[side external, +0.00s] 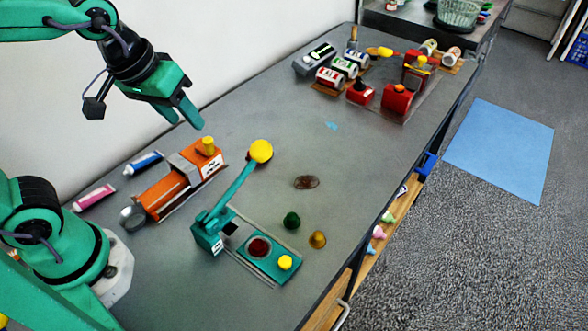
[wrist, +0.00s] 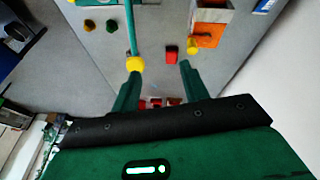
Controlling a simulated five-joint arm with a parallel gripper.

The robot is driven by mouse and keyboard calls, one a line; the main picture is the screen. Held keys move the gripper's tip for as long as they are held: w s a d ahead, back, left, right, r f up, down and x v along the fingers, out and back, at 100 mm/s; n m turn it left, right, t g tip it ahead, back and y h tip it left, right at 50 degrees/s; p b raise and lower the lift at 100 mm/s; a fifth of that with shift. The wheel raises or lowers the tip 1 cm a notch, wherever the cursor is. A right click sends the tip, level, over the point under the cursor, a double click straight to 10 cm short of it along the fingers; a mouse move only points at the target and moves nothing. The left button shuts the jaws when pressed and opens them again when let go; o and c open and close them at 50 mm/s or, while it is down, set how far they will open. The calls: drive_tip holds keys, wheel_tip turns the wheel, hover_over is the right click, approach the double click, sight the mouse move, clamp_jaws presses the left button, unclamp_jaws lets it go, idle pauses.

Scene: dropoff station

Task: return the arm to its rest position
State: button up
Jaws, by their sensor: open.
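My gripper (side external: 187,121) is raised above the grey table, toward the wall side. Its green fingers are apart with nothing between them. In the wrist view the open fingers (wrist: 160,76) point at the table. The yellow ball on the teal lever (wrist: 136,64) appears by one fingertip there, but the side view shows my gripper apart from it and to its left. My arm reaches in from the left edge of the side view.
An orange block device (side external: 178,182) and a teal lever station (side external: 268,259) stand below. Blue (side external: 143,163) and pink (side external: 94,197) tubes lie at left. Red blocks (side external: 396,100) and several cans crowd the far end. The table's middle (side external: 290,120) is mostly clear. A white wall runs behind.

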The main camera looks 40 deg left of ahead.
drive_tip(key=s+a+r+m+t+y, duration=0.1)
drive_tip(key=s+a+m, duration=0.1)
drive_tip(key=s+a, duration=0.2)
drive_tip(key=shift+a+r+t, duration=0.15)
drive_tip(key=shift+a+t, duration=0.15)
drive_tip(key=shift+a, duration=0.8)
drive_tip(key=shift+o, duration=0.4)
drive_tip(key=o, duration=0.7)
drive_tip(key=shift+w+r+m, duration=0.1)
drive_tip(key=shift+m, duration=0.2)
drive_tip(key=o, duration=0.4)
drive_tip(key=shift+w, duration=0.2)
drive_tip(key=shift+w+r+m, duration=0.15)
drive_tip(key=shift+w+m, duration=0.15)
drive_tip(key=shift+m, duration=0.1)
drive_tip(key=shift+w+d+f+m+g, duration=0.7)
drive_tip(key=shift+w+f+m+g, duration=0.35)
drive_tip(key=shift+w+m, duration=2.2)
drive_tip(key=shift+w+d+f+m+g, duration=1)
drive_tip(key=shift+w+m, duration=1.4)
drive_tip(key=shift+w, duration=1.65)
drive_tip(key=shift+w+d+f+m+g, duration=0.35)
drive_tip(key=shift+w+f+m+g, duration=0.75)
drive_tip(key=shift+w+m, duration=2.15)
